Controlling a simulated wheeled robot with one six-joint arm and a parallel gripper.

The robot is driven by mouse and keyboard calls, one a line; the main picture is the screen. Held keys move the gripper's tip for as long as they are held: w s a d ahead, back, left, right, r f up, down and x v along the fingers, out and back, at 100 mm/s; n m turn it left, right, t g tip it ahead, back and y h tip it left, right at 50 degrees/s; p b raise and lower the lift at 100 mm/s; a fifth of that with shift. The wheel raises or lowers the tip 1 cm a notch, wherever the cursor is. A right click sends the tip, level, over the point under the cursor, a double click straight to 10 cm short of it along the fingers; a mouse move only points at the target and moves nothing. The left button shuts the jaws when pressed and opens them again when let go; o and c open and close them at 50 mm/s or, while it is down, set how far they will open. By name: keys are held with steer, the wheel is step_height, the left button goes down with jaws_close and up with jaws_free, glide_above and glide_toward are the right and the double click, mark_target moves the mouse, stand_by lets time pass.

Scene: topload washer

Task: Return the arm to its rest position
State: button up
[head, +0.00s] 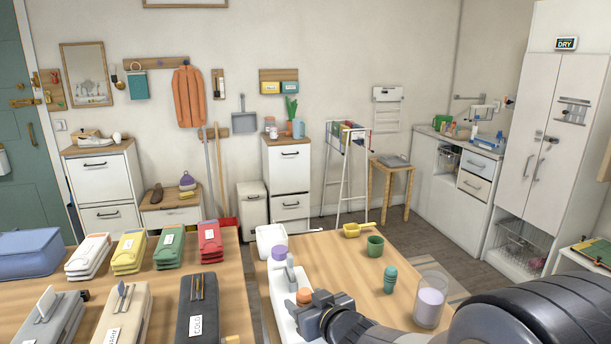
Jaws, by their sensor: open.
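My arm reaches in from the lower right over the near wooden table (350,265). My gripper (312,306) is at its end, low in the middle of the head view, above the left part of that table. It is open and looks empty. A white appliance-like object (283,290) stands just left of it, and a small orange-brown round thing (304,295) shows right behind the jaws. I cannot tell whether the gripper touches either. My arm hides the table's lower right part.
A clear cup with lilac contents (430,300), a teal ribbed object (390,279), a green cup (375,246) and a yellow scoop (356,230) stand on the table. Another table (235,290) at left holds several folded cloth bundles. Cabinets line the back wall.

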steer(key=shift+x, duration=0.85)
steer(key=shift+s+r, duration=0.1)
steer(key=shift+r, duration=0.3)
steer(key=shift+f, duration=0.15)
